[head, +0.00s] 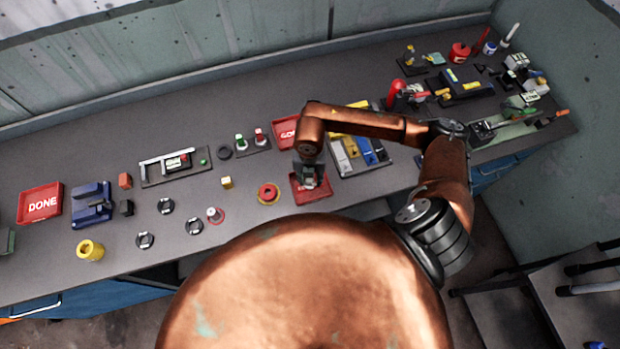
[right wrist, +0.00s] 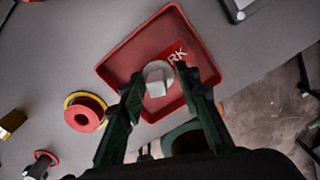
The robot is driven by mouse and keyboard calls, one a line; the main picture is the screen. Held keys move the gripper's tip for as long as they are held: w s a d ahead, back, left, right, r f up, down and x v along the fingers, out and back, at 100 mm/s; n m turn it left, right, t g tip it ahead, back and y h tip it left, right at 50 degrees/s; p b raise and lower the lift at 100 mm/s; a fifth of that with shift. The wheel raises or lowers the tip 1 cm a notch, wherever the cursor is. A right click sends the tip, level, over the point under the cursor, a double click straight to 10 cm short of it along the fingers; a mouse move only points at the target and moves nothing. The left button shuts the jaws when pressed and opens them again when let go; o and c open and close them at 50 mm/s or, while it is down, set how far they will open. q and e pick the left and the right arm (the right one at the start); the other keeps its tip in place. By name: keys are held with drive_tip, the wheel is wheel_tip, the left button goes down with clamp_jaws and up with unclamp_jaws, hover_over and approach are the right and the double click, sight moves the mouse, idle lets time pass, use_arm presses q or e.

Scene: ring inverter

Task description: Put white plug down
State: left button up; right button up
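The white plug (right wrist: 157,78) shows in the right wrist view as a pale, faceted piece over the floor of a red tray (right wrist: 118,66) with letters ending in "RK". My right gripper (right wrist: 159,73) has one finger on each side of the plug. The fingers are spread, and a narrow gap seems to show on either side. Whether the plug rests fully on the tray floor is hard to tell. In the head view my right gripper (head: 309,180) points down over the same red tray (head: 311,196), near the table's front edge. My left gripper is not in view.
A red ring on a yellow base (head: 268,193) stands just left of the tray. A second red tray (head: 284,128) lies behind, and a bin with yellow, white and blue parts (head: 345,158) stands to the right. A "DONE" tray (head: 40,204) is at far left.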

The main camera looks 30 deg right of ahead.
drive_tip(key=shift+r, duration=0.1)
wheel_tip(320, 180, up, 12)
drive_tip(key=shift+b, duration=0.35)
drive_tip(key=shift+r, duration=0.1)
idle(0.3)
